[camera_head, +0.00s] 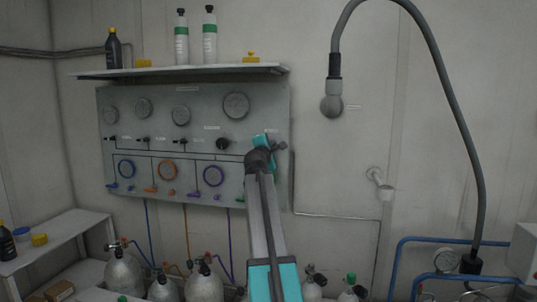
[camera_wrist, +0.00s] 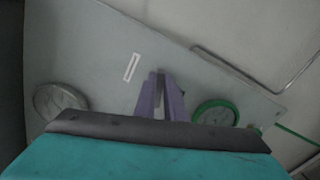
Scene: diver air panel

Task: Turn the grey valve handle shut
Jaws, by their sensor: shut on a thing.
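The grey panel (camera_head: 205,165) hangs on the wall below a shelf, with gauges, coloured rings and small handles. My arm reaches up to its right part and covers what lies there. In the wrist view my gripper (camera_wrist: 161,76) has its two purple-grey fingers close together against the panel face. A narrow grey piece, seemingly the grey valve handle (camera_wrist: 160,84), shows between them. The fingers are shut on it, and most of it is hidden. In the head view the handle and fingertips cannot be made out behind my wrist.
A gauge (camera_wrist: 60,101) lies left of the fingers and a green ring (camera_wrist: 215,112) right of them. A white label (camera_wrist: 131,67) is above. The shelf (camera_head: 180,71) holds bottles. Gas cylinders (camera_head: 205,283) stand below. A thick hose (camera_head: 455,100) hangs at right.

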